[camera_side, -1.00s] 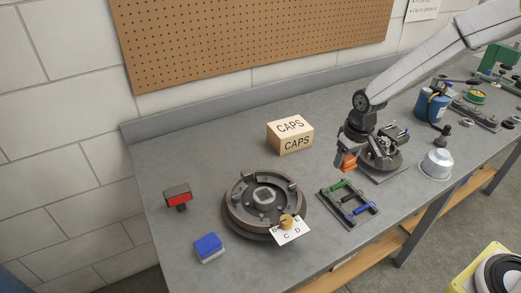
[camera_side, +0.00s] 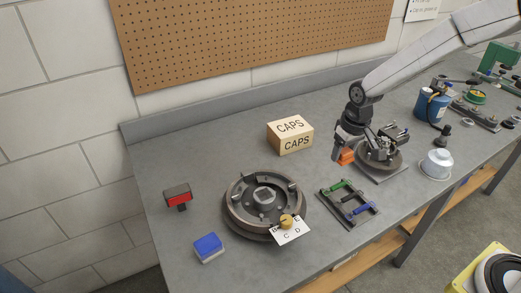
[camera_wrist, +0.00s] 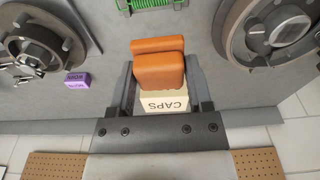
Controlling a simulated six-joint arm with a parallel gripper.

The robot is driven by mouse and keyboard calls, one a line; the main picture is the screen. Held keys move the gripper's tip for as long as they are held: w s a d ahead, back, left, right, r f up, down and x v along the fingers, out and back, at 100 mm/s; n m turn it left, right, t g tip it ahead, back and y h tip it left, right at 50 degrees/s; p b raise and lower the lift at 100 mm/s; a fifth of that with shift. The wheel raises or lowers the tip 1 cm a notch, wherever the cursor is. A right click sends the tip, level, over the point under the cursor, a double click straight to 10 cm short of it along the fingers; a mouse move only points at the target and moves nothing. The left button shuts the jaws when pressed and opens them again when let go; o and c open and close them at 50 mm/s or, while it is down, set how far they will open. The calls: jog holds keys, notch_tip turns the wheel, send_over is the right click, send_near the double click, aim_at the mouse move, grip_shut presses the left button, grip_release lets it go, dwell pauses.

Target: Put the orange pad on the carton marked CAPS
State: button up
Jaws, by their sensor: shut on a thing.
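The orange pad (camera_side: 346,157) is held in my gripper (camera_side: 343,151), above the bench to the right of the carton. In the wrist view the pad (camera_wrist: 158,69) lies between the two fingers of my gripper (camera_wrist: 160,88), which are shut on it. The carton marked CAPS (camera_side: 290,134) is a tan box standing on the bench toward the back wall. In the wrist view the carton (camera_wrist: 164,104) shows below the pad and is partly hidden by it and by the gripper.
A round drum assembly (camera_side: 238,217) stands in front of the carton. A rack with green and blue springs (camera_side: 347,204) lies in front of my gripper. Another hub assembly (camera_side: 379,160) is close to its right. A pegboard (camera_side: 250,40) hangs behind. The bench left of the carton is clear.

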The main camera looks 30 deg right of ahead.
jog(key=w+d+r, duration=0.1)
jog(key=w+r, duration=0.6)
jog(key=w, duration=0.2)
jog(key=shift+d, duration=0.25)
jog(key=shift+w+f, duration=0.1)
jog(key=shift+w, duration=0.15)
send_over(295, 130)
jog(key=shift+s+f, duration=0.15)
jog(key=shift+f, duration=1.35)
jog(key=shift+s+f, duration=0.15)
jog(key=shift+f, duration=1.4)
jog(key=shift+s+f, duration=0.15)
jog(key=shift+f, duration=1.35)
jog(key=shift+w+f, duration=0.3)
jog(key=shift+f, duration=1.6)
jog(key=shift+f, duration=0.1)
